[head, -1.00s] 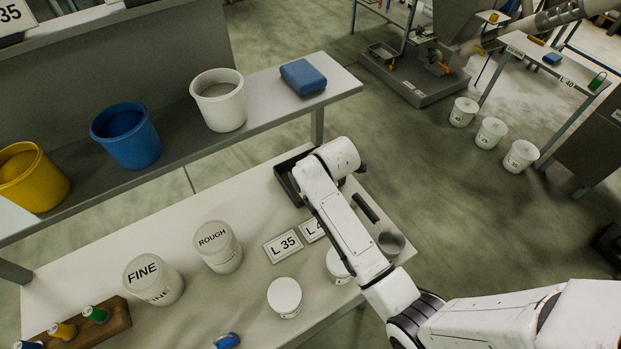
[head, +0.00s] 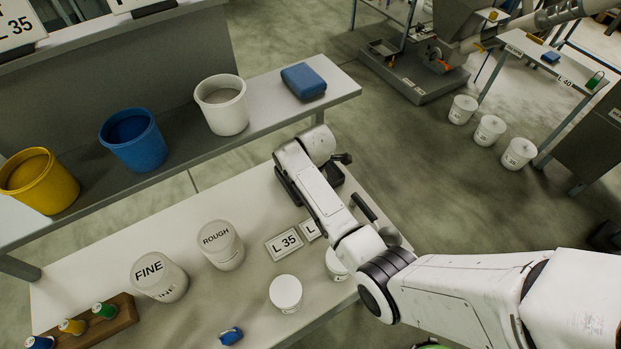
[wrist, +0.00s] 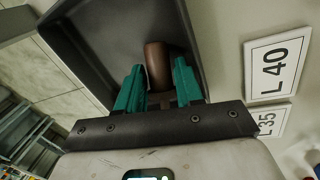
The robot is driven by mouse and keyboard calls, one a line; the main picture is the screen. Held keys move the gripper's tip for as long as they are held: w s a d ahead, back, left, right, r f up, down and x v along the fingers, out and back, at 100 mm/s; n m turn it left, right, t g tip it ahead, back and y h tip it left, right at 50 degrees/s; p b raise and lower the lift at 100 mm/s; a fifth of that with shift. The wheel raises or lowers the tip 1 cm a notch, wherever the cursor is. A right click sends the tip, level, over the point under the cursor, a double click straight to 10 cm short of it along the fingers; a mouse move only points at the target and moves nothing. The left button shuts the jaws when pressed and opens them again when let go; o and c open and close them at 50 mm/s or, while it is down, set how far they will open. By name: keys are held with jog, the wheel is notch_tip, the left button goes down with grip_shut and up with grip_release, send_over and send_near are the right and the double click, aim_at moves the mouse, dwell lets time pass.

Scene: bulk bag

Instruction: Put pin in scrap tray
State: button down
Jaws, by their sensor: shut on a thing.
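My gripper (wrist: 160,82) shows in the wrist view with two teal fingers shut on the pin (wrist: 156,62), a brown rounded piece standing between them. The scrap tray (wrist: 100,35) is a dark, shallow tray beneath and ahead of the fingers. The pin's end shows against the tray's inside; whether it touches the floor I cannot tell. In the head view the tray's dark edge (head: 284,187) shows at the back of the white table, and my arm hides the rest, the fingers and the pin.
Plates L 35 (head: 284,243) and L 40 (wrist: 277,67) lie beside the tray. White tubs ROUGH (head: 221,247) and FINE (head: 159,279), a lidded white pot (head: 286,293) and a wooden rack (head: 110,327) stand on the table. A shelf with buckets (head: 132,145) runs behind.

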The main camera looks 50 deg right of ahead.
jog(key=shift+f, duration=0.1)
jog(key=c, duration=1)
grip_release()
jog(key=r, duration=0.4)
jog(key=s+r, duration=0.1)
jog(key=r, duration=0.3)
jog(key=s+a+r, duration=0.1)
jog(key=r, duration=0.3)
jog(key=shift+a, duration=0.1)
